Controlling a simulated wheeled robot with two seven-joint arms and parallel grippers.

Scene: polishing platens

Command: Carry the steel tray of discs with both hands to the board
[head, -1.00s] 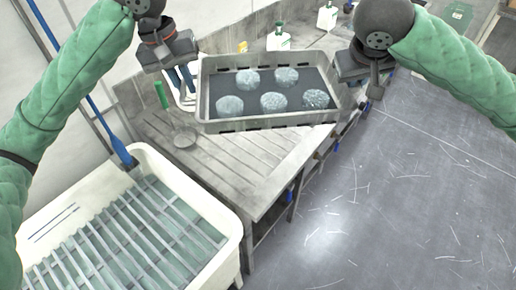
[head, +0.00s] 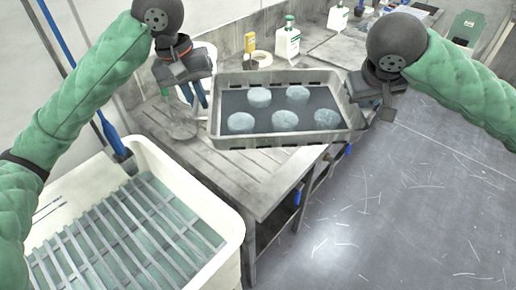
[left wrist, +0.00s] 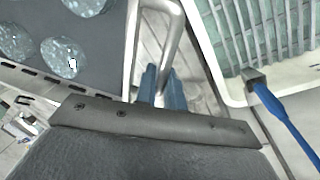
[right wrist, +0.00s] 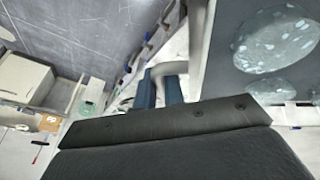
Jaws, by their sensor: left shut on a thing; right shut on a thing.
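The steel tray (head: 290,140) is a grey rectangular tray with a dark floor, held above the wooden-slatted bench. Several pale, glassy discs (head: 284,119) lie in it. My left gripper (head: 200,98) is shut on the tray's left handle; the blue fingers around the handle show in the left wrist view (left wrist: 160,85). My right gripper (head: 372,102) is at the tray's right end, its blue fingers shut on the right handle in the right wrist view (right wrist: 158,92). I cannot make out which thing is the board.
A ribbed bench (head: 240,185) runs under the tray. A white tub (head: 235,240) with a slatted grate stands at the front left. Grey floor (head: 400,220) with scattered strips is open on the right.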

